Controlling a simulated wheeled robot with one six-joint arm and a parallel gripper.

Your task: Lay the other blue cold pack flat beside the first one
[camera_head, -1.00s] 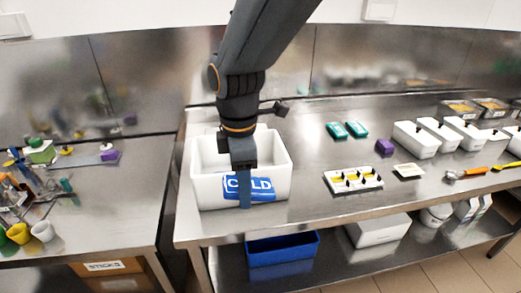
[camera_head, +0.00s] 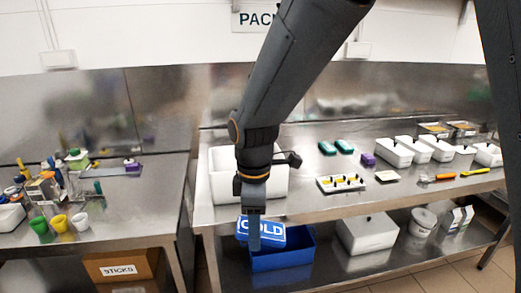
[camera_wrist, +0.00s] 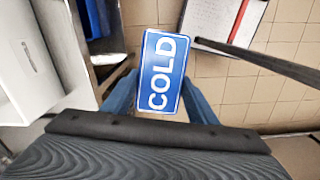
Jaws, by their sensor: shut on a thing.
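A blue cold pack (camera_head: 270,233) with white "COLD" lettering is held in my gripper (camera_head: 252,214). It hangs in front of the table's front edge and, in the head view, overlaps the blue bin (camera_head: 283,259) on the lower shelf. In the wrist view the pack (camera_wrist: 165,65) shows its full lettered face between my blue-tinted fingers, above floor tiles. I see no second cold pack. The insides of the white tub (camera_head: 220,180) and the blue bin are largely hidden.
The steel table (camera_head: 305,205) has its front edge right behind my gripper. A white box (camera_head: 366,236) stands right of the blue bin on the lower shelf. A side counter (camera_head: 120,222) is at left.

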